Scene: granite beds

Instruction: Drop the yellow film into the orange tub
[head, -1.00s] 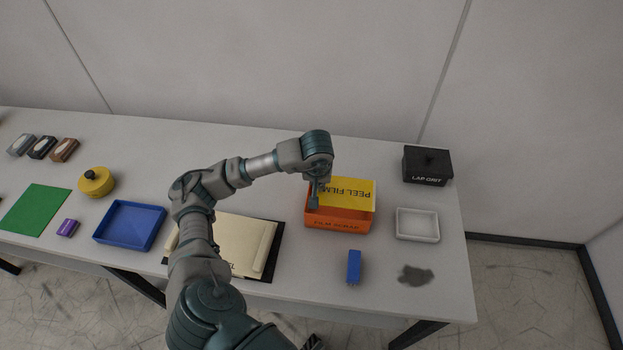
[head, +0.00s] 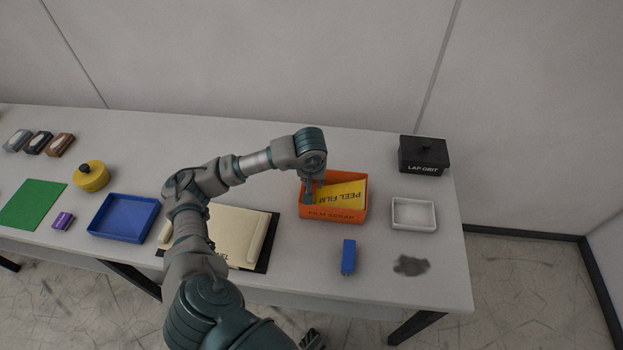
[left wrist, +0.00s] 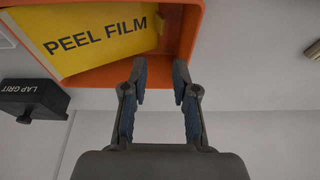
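The yellow film (head: 343,195), lettered PEEL FILM, lies inside the orange tub (head: 333,215), tilted within its walls. In the left wrist view the film (left wrist: 90,32) sits apart from my fingers, within the tub's orange rim (left wrist: 110,75). My left gripper (head: 309,199) is over the left part of the tub. In the left wrist view its two fingers (left wrist: 160,78) are spread with nothing between them.
A white tray (head: 413,226) and a black LAP GRIT box (head: 424,169) stand right of the tub. A blue block (head: 348,257) and a dark patch (head: 411,265) are in front. A cream pad (head: 240,222) and blue tray (head: 105,236) lie left.

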